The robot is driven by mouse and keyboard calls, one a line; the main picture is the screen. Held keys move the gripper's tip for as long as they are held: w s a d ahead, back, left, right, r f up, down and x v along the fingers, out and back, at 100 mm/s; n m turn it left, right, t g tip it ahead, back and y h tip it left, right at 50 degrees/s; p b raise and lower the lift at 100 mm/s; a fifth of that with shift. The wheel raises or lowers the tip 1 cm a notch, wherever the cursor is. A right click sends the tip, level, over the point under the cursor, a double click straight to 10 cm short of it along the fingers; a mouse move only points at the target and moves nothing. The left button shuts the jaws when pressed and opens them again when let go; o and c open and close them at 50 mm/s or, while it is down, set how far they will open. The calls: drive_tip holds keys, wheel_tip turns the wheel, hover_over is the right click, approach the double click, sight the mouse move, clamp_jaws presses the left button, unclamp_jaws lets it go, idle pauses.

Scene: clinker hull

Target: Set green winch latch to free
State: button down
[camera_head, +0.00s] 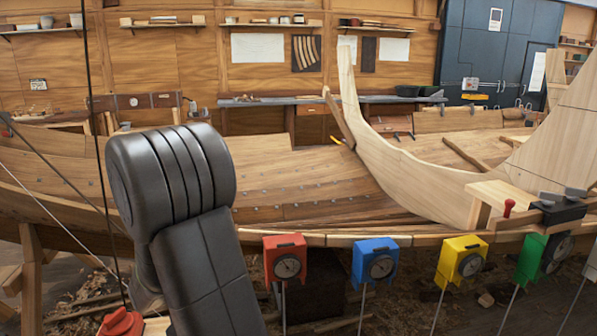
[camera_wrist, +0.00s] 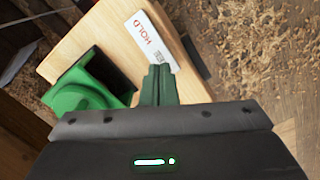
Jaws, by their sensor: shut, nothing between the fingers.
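In the wrist view, a green winch (camera_wrist: 85,92) with a rounded drum-like part sits on a pale wooden board (camera_wrist: 100,40). A white label (camera_wrist: 148,38) reading HOLD lies on the board beyond my fingertips. My gripper (camera_wrist: 158,72) is shut and empty, its dark green-tinted fingers pointing at the board just right of the winch and close to the label. I cannot make out a separate latch; the fingers hide part of the board. In the head view, my arm fills the left foreground and my gripper does not show.
In the head view, red (camera_head: 286,259), blue (camera_head: 375,262), yellow (camera_head: 460,261) and green (camera_head: 531,258) boxes with dials line the hull's edge. A red part (camera_head: 122,322) sits at the lower left. Wood shavings (camera_wrist: 240,50) cover the floor beyond the board.

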drive_tip(key=shift+f+b, duration=1.35)
drive_tip(key=shift+f, duration=0.4)
idle(0.5)
drive_tip(key=shift+r+p, duration=2.75)
drive_tip(key=shift+r, duration=0.8)
drive_tip(key=shift+f, duration=0.15)
wheel_tip(320, 180, down, 7)
drive_tip(key=b, duration=0.5)
drive_tip(key=shift+b, duration=0.3)
drive_tip(key=shift+r, duration=0.2)
